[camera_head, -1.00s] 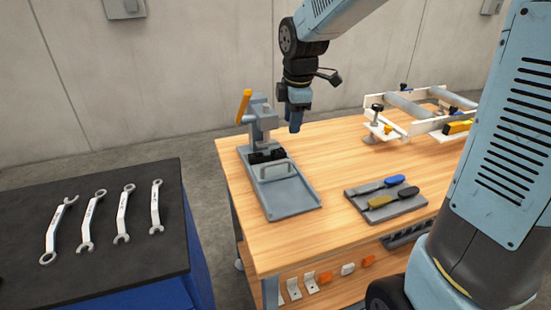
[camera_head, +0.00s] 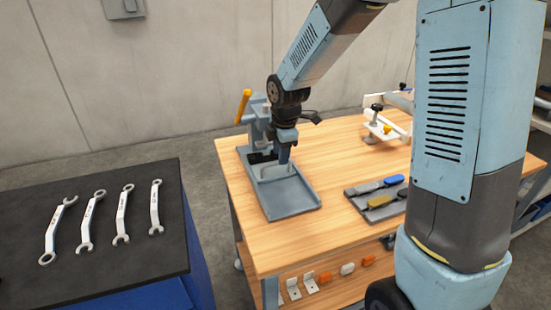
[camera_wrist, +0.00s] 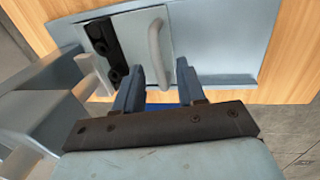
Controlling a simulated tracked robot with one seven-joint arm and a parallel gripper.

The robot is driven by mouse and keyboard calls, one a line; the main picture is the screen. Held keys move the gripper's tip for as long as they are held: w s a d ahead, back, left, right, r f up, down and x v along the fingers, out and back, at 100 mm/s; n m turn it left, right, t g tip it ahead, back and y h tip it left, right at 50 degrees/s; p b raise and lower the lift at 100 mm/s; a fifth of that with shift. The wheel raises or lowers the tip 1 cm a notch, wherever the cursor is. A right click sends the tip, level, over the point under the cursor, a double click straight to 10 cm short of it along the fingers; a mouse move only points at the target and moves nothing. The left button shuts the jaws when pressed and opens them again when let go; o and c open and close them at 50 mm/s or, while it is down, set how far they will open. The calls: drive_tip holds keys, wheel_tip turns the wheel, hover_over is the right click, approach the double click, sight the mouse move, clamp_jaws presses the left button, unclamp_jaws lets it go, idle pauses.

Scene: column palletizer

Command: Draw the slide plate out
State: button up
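The slide plate (camera_wrist: 134,28) is a pale grey plate with a raised bar handle (camera_wrist: 157,42) and black clamp blocks (camera_wrist: 107,50). It lies in the grey-blue tray-like base (camera_head: 292,201) of a small press on the wooden bench. My gripper (camera_head: 284,160) is pointed down over the plate, close to the handle, and hides part of it in the head view. In the wrist view my gripper (camera_wrist: 161,72) has its two blue fingers apart. The handle's near end appears between them; I cannot tell whether they touch it.
The press column with an orange lever (camera_head: 243,106) stands behind the plate. A white frame fixture (camera_head: 385,130) is at the back right. Several wrenches lie on the dark left bench (camera_head: 100,270).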

drive_tip(key=shift+w+f, duration=0.15)
drive_tip(key=shift+f, duration=0.55)
drive_tip(key=shift+w+f, duration=0.1)
drive_tip(key=shift+f, duration=0.55)
clamp_jaws()
